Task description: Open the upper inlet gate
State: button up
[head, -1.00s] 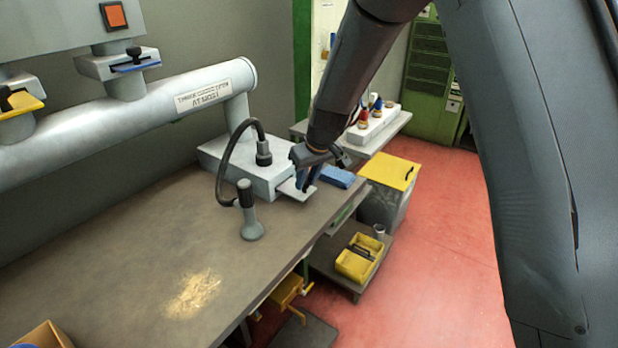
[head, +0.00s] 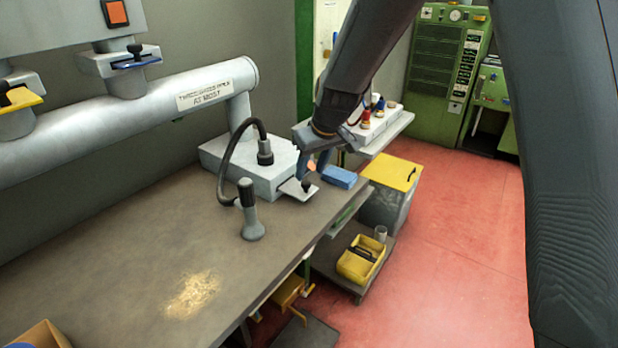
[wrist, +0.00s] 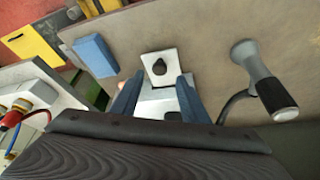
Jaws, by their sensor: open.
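A pale gate plate (head: 289,190) with a black knob (head: 305,187) sticks out of the front of a white box on the bench. My gripper (head: 308,174) is just above it. In the wrist view my gripper (wrist: 157,88) is open and empty, its two blue-grey fingers pointing toward the plate (wrist: 150,56), with the knob (wrist: 159,66) beyond the fingertips. Two more gates sit on the pipe inlets: a blue one (head: 136,64) with a black knob and a yellow one (head: 22,101). I cannot tell by label which is the upper inlet gate.
A handled grey nozzle (head: 250,210) with a black hose stands on the bench left of the gripper. A blue block (head: 338,177) lies to the right. A thick pipe (head: 130,110) runs along the wall. A yellow-lidded bin (head: 391,172) stands past the bench edge; red floor is open.

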jog(key=shift+v, duration=1.4)
jog(key=shift+s+d, duration=0.1)
jog(key=shift+d, duration=0.05)
jog(key=s+d+f+m+g+h, duration=0.1)
jog(key=s+d+f+m, duration=0.1)
jog(key=s+d, duration=0.8)
jog(key=s+d+f+m+g+h, duration=0.1)
jog(key=s+d+m, duration=0.3)
jog(key=s+d, duration=0.6)
jog(key=s+f, duration=0.1)
jog(key=s, duration=0.5)
jog(key=shift+d+m+g+h, duration=0.3)
jog(key=shift+d+m+g, duration=0.1)
jog(key=shift+a+f, duration=0.1)
